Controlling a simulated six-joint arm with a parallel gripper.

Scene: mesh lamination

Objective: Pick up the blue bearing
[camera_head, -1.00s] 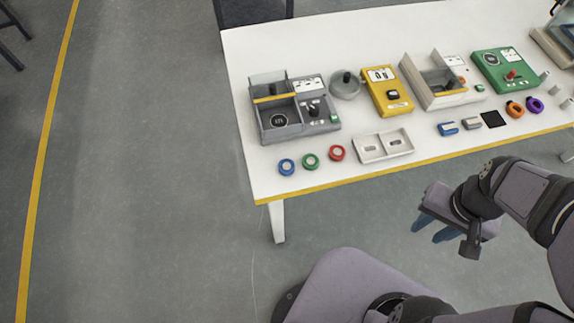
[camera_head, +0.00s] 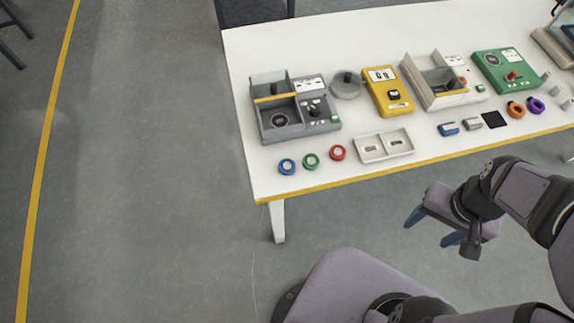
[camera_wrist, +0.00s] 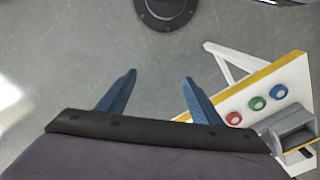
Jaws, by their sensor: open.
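The blue bearing (camera_head: 287,167) is a ring lying on the white table near its front left corner. It is the leftmost of a row with a green ring (camera_head: 310,160) and a red ring (camera_head: 337,153). In the wrist view the blue bearing (camera_wrist: 278,91) is at the right, with the green and red rings beside it. My gripper (camera_head: 430,228) has blue fingers and hangs in front of the table edge, to the right of the bearing and well apart from it. In the wrist view its fingers (camera_wrist: 158,92) are spread, with only floor between them.
The white table (camera_head: 225,0) has a yellow front edge. A grey machine (camera_head: 280,125) stands behind the rings, and a white two-part tray (camera_head: 383,146) lies to their right. Yellow, beige and green devices stand further right. Open floor lies in front.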

